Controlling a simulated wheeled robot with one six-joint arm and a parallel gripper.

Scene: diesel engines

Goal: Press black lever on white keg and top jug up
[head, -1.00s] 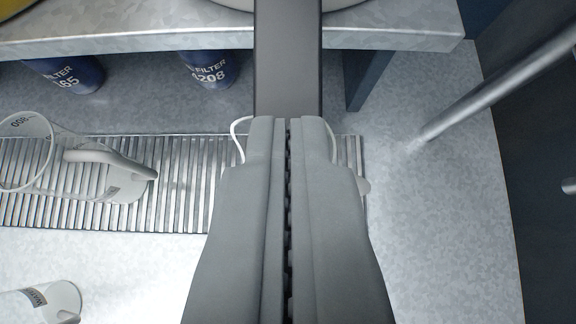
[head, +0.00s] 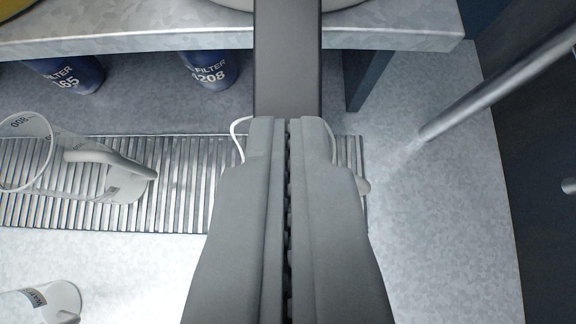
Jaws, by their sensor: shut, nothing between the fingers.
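My gripper (head: 288,122) is shut and empty, pointing up the picture in the middle of the head view. A broad dark bar (head: 287,60), which looks like the black lever, runs down from the top edge to my fingertips. I cannot tell whether they touch. A pale curved rim at the top edge (head: 232,4) looks like part of the white keg, mostly out of view. Behind my fingers, a thin white edge (head: 238,140) shows over the drip grate; it looks like part of a jug.
A clear jug (head: 75,165) with a handle stands on the slatted grate (head: 180,185) at left. Another clear container (head: 45,302) is at lower left. Blue filters (head: 210,68) stand under the metal shelf (head: 400,35). A metal rod (head: 490,85) slants at right.

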